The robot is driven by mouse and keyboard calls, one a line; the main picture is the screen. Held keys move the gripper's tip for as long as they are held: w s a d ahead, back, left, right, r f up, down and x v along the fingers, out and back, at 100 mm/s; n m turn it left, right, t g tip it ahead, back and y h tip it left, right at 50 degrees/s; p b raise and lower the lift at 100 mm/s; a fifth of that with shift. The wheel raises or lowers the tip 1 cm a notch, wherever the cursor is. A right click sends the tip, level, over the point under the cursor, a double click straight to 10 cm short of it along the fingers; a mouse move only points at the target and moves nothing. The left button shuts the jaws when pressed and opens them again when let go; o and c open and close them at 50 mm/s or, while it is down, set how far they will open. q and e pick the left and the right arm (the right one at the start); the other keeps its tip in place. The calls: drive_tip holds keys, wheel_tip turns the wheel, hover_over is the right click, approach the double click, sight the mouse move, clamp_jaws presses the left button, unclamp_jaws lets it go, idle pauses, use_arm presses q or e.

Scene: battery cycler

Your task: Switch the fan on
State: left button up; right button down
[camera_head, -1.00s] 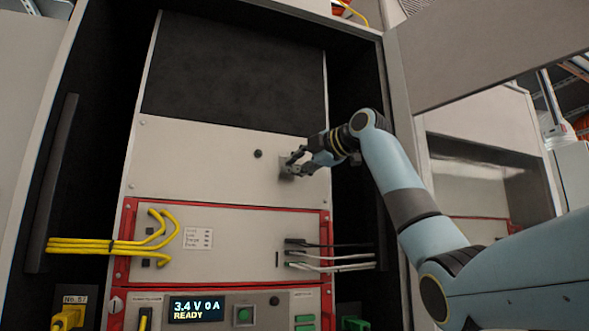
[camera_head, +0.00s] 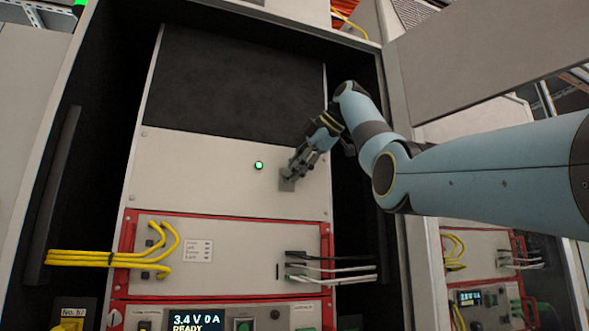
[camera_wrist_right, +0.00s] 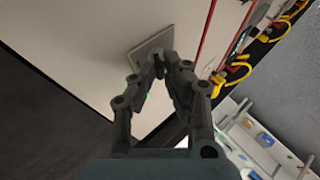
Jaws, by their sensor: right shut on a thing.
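The fan switch sits on a small grey square plate (camera_head: 286,185) on the pale upper panel (camera_head: 200,170); the plate also shows in the right wrist view (camera_wrist_right: 150,48). My right gripper (camera_head: 289,176) is at this plate, its fingers shut on the small switch lever, which they mostly hide. In the right wrist view my gripper (camera_wrist_right: 158,62) has its fingertips close together at the plate. A round indicator lamp (camera_head: 258,165) left of the plate glows green. My left gripper is not in view.
Below is a red-framed unit with yellow cables (camera_head: 110,259) at left and black and white cables (camera_head: 335,267) at right. A display (camera_head: 196,320) reads "3.4 V 0 A READY". The cabinet's dark side wall and open door (camera_head: 480,50) flank my right arm.

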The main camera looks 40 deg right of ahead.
idle(0.3)
drive_tip(key=c, duration=1.7)
unclamp_jaws()
drive_tip(key=v, duration=1.1)
drive_tip(key=shift+s+d+r, duration=0.15)
drive_tip(key=shift+s+r, duration=0.1)
